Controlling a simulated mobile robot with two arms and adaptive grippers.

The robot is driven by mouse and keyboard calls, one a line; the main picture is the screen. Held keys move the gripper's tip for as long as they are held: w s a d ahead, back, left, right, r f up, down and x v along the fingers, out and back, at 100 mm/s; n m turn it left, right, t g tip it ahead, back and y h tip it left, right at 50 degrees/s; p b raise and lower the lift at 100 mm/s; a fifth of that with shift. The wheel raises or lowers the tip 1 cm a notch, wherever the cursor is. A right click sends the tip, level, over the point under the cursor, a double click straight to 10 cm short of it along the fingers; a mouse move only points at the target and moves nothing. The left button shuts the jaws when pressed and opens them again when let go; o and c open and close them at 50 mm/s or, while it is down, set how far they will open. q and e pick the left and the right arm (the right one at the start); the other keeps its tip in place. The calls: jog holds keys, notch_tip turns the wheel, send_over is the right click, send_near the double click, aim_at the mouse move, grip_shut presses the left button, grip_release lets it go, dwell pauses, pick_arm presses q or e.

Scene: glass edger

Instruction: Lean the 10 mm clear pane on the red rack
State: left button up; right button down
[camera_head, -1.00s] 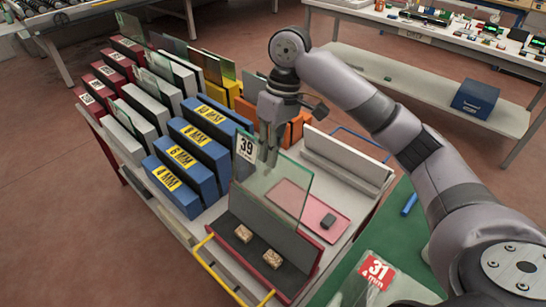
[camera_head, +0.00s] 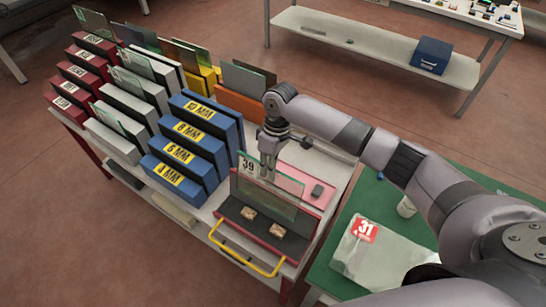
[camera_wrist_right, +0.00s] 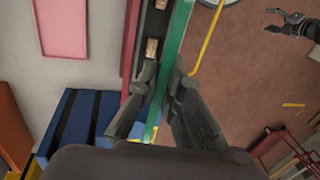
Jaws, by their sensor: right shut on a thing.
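My right gripper (camera_head: 267,177) is shut on the top edge of a clear pane (camera_head: 284,186) with a white 39 tag. The pane stands nearly upright over the red rack (camera_head: 303,243), a red-edged stand with a dark sloping back and two cork blocks (camera_head: 277,230) at its foot. In the wrist view the pane's green edge (camera_wrist_right: 174,60) runs between the fingers, beside the red rack's edge (camera_wrist_right: 130,60). I cannot tell whether the pane's lower edge touches the rack. My left gripper (camera_wrist_right: 290,22) shows small in the wrist view, empty, its fingers apart.
Blue 4 to 10 MM slots (camera_head: 205,125), white slots (camera_head: 112,140) and red slots (camera_head: 75,90) stand left. A pink mat (camera_head: 305,180) with a dark block lies behind the rack. A yellow handle (camera_head: 245,262) juts in front. A green table (camera_head: 400,225) stands right.

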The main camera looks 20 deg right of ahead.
aim_at(270, 187)
jog(key=shift+r+p, duration=0.15)
jog(key=shift+p, duration=0.2)
jog(key=shift+f, duration=0.25)
jog(key=shift+f+b, duration=0.55)
jog(key=shift+f, duration=0.25)
pick_arm(q)
jog(key=shift+s+d+f+b, duration=0.1)
jog(key=shift+d+f+b, duration=0.05)
jog(key=shift+f+b, duration=0.7)
jog(key=shift+s+d+f+b, duration=0.1)
jog(key=shift+d+f+b, duration=0.05)
jog(key=shift+f+b, duration=0.65)
pick_arm(e)
jog(key=shift+f, duration=3.15)
pick_arm(q)
jog(key=shift+f, duration=0.2)
pick_arm(e)
jog(key=shift+f, duration=0.45)
jog(key=c, duration=1.6)
grip_release()
jog(key=shift+c, duration=0.2)
